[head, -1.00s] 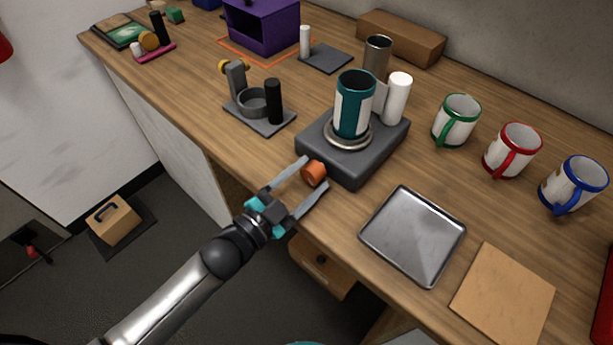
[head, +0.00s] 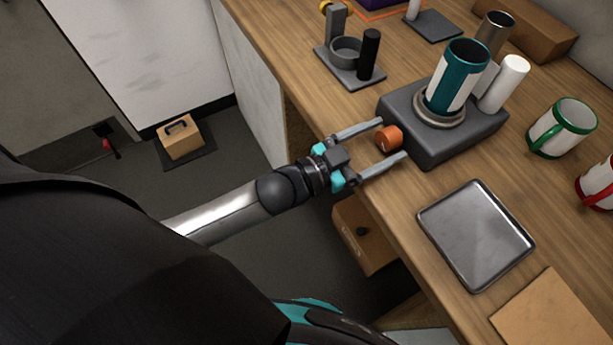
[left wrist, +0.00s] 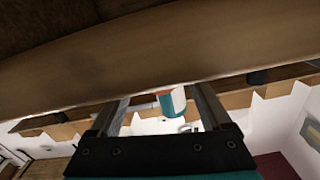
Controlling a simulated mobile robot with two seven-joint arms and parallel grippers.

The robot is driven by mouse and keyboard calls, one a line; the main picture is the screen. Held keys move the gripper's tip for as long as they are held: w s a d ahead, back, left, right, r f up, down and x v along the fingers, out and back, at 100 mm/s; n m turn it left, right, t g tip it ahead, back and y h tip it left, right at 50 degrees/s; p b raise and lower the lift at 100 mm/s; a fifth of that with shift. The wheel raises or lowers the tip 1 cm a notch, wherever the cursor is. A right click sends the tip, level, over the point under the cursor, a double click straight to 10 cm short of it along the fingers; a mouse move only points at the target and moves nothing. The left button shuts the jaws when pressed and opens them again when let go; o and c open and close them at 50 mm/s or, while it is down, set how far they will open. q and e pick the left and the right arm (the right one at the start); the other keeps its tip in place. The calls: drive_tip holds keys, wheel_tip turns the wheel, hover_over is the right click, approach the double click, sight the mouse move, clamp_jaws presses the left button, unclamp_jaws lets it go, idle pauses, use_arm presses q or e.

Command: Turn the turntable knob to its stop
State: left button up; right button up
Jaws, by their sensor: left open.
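The turntable (head: 450,142) is a dark grey box on the wooden bench, with an orange knob (head: 389,138) on its front side. A teal mug (head: 461,72) with a white label stands upright on its round plate (head: 438,117). My left gripper (head: 393,138) is open, its two fingers on either side of the knob. Small gaps seem to show, but I cannot tell whether either finger touches it. In the left wrist view the open fingers (left wrist: 163,94) frame a teal and white shape that I cannot name surely. My right gripper is not in view.
A metal tray (head: 476,236) lies right of the gripper, near the bench edge. A white cylinder (head: 505,83) and a steel cup (head: 492,38) stand close behind the teal mug. A grey holder (head: 349,62) is behind the gripper. A green-rimmed mug (head: 562,128) stands right.

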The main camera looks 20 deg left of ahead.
use_arm(q)
drive_tip(key=shift+f+n+b, duration=0.2)
drive_tip(key=shift+n+b, duration=0.2)
drive_tip(key=shift+n, duration=0.3)
drive_tip(key=shift+s+a+n, duration=0.2)
drive_tip(key=shift+s+n, duration=0.15)
drive_tip(key=shift+n, duration=0.05)
drive_tip(key=p+v, duration=0.1)
drive_tip(key=v, duration=1.3)
drive_tip(key=shift+a+r+p, duration=0.2)
drive_tip(key=shift+r+p, duration=0.1)
drive_tip(key=shift+p, duration=0.1)
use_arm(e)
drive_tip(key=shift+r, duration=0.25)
use_arm(q)
drive_tip(key=shift+s, duration=0.15)
